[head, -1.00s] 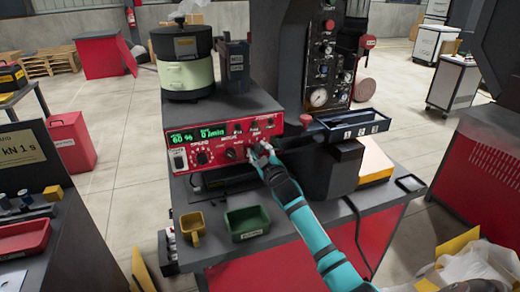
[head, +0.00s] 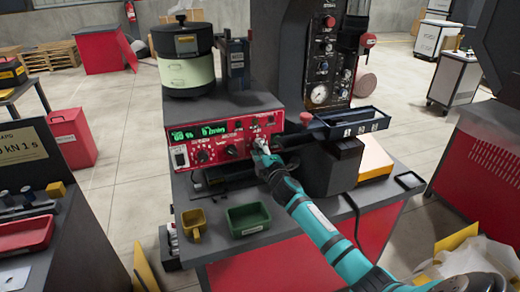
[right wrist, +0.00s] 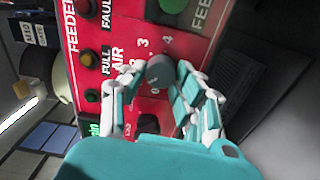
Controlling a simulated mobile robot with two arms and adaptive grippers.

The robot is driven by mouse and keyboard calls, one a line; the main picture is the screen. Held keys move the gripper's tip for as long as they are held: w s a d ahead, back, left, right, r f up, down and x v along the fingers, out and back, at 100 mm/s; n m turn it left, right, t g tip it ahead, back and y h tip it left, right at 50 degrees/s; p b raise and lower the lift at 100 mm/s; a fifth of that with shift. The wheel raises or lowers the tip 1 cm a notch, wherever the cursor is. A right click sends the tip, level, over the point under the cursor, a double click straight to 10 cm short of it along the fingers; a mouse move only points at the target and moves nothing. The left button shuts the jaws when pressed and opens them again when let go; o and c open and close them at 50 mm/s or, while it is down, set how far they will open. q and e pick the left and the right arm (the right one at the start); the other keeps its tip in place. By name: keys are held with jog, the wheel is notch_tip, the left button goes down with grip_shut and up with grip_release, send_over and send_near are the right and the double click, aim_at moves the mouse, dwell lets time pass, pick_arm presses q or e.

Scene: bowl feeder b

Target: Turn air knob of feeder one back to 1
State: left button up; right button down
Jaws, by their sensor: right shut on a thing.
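The feeder's red control panel (head: 215,142) is on the front of the grey feeder box in the head view. In the right wrist view, the dark grey air knob (right wrist: 159,70) sits on the red panel beside the word AIR, with numbers printed around it. My right gripper (head: 259,151) is at the right part of the panel. In the right wrist view my right gripper (right wrist: 160,80) has its fingers closed around the sides of the knob. The knob's pointer mark is too unclear to read. My left gripper is out of view.
A bowl feeder (head: 186,60) stands on the box. A black tray arm (head: 345,124) juts out just right of my right gripper. A yellow cup (head: 193,224) and a green bin (head: 248,220) sit on the bench below. Other knobs (head: 203,156) are left of the gripper.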

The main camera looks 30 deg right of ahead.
jog(key=shift+n, duration=0.5)
jog(key=c, duration=1)
grip_release()
jog(key=shift+o, duration=0.2)
jog(key=v, duration=1.2)
jog(key=shift+a, duration=0.1)
